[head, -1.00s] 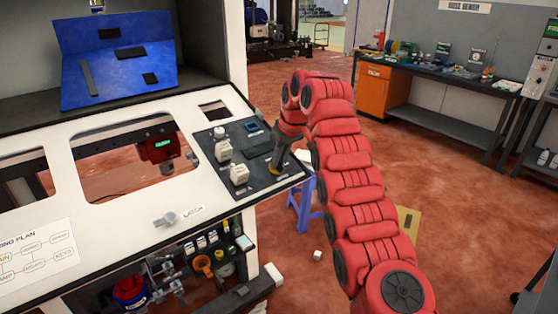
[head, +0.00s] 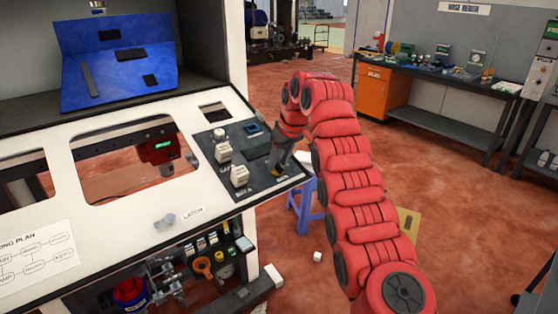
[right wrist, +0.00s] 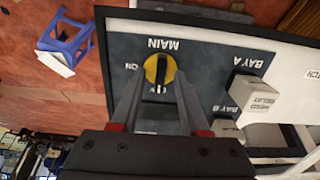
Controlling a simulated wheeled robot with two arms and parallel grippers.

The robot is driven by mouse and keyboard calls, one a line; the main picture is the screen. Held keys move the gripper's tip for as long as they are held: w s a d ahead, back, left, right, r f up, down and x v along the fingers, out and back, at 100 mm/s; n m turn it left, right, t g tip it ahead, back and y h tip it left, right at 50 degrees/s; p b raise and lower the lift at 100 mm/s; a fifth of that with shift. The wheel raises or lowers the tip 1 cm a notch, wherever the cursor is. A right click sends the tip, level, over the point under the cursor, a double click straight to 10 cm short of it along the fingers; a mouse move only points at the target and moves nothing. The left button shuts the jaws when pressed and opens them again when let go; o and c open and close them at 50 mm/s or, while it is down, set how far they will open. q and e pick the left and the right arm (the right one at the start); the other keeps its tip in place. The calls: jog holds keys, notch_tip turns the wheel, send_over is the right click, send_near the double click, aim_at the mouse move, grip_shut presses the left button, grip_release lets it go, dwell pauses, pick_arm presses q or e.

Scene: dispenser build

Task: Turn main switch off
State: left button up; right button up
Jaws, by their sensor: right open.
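The main switch (right wrist: 152,69) is a yellow disc with a black handle on a dark panel, under an upside-down MAIN label in the right wrist view. The handle runs up and down in that picture, with the ON label to its left. A second label below the handle is partly hidden. My right gripper (right wrist: 160,88) is open, one finger on each side of the handle; I cannot tell whether they touch it. In the head view my right gripper (head: 277,168) points down at the panel's right part and hides most of the switch. My left gripper is out of view.
White BAY A (right wrist: 259,92) and BAY B (right wrist: 228,128) blocks stand on the same panel beside the switch. A latch knob (head: 164,221) sits on the white front board (head: 110,215). A blue stool (head: 304,205) stands on the floor beyond the panel.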

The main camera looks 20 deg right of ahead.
jog(key=shift+r, duration=0.1)
jog(key=shift+s+d+r, duration=0.1)
jog(key=shift+s+r, duration=0.05)
jog(key=shift+r, duration=0.25)
jog(key=p+v, duration=1)
jog(key=v, duration=0.6)
jog(key=shift+r, duration=0.2)
jog(key=shift+s+f, duration=0.1)
